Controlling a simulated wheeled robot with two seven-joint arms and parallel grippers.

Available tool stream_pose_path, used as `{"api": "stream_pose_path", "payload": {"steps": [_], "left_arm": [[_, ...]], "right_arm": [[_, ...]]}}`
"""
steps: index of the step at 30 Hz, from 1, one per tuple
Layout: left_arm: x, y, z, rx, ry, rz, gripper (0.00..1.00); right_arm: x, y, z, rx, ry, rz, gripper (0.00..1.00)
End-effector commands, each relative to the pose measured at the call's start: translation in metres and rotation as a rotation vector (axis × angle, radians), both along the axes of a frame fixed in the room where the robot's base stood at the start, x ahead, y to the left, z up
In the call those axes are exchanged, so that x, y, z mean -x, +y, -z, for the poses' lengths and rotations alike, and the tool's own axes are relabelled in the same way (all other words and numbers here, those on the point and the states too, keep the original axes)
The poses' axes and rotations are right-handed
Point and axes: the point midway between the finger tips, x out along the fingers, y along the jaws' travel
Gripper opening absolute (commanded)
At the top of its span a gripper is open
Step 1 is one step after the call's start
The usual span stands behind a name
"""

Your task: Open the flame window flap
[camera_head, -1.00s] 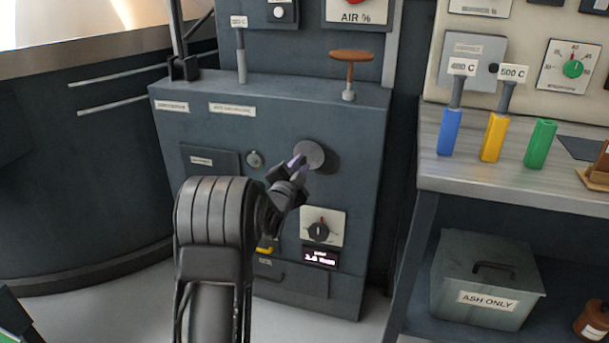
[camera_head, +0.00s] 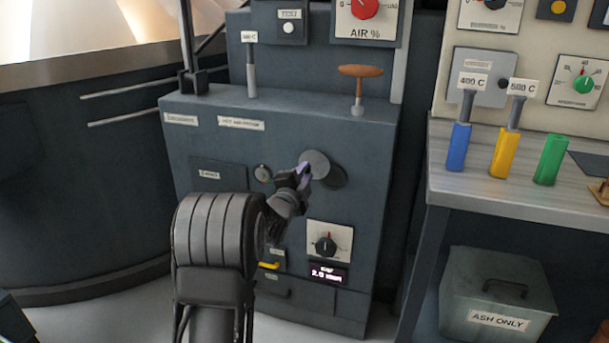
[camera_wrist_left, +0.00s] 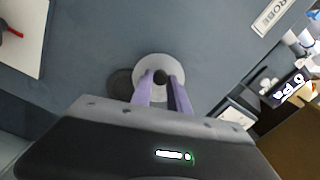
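The flame window flap (camera_head: 314,158) is a round grey disc on the front of the dark cabinet. A dark round patch (camera_head: 336,178) shows beyond its lower right edge; I cannot tell for sure whether it is the opening or shadow. In the left wrist view the disc (camera_wrist_left: 153,62) has a small dark knob (camera_wrist_left: 160,77) in its middle, and the dark patch lies at its left. My left gripper (camera_head: 303,171) is at the disc, its purple fingers (camera_wrist_left: 161,80) on both sides of the knob, seemingly closed on it. My right gripper is out of view.
The cabinet (camera_head: 280,120) also carries a dial (camera_head: 327,243), a lit display (camera_head: 325,274) and a brown-topped handle (camera_head: 360,71). A bench (camera_head: 520,200) with coloured holders stands at the right, an ash box (camera_head: 497,295) below it.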

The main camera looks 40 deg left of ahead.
Motion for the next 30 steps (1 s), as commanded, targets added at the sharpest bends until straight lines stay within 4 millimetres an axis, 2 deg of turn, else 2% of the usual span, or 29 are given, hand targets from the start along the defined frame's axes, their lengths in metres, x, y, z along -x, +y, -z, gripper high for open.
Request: {"api": "stream_pose_path", "payload": {"steps": [1, 8, 17, 23, 30], "left_arm": [[0.0, 0.0, -0.001, 0.001, -0.002, 0.001, 0.24], [0.0, 0.0, 0.0, 0.001, -0.001, 0.0, 0.42], [0.002, -0.001, -0.001, 0.002, -0.001, 0.0, 0.42], [0.021, -0.007, -0.002, 0.004, -0.002, -0.001, 0.42], [0.059, -0.02, -0.002, 0.003, -0.002, 0.0, 0.42]], "right_arm": [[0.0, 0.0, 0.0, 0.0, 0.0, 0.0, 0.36], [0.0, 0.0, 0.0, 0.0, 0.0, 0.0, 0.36], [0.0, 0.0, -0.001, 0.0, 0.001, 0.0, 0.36], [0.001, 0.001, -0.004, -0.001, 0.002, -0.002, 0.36], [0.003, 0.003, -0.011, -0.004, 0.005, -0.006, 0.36]]}}
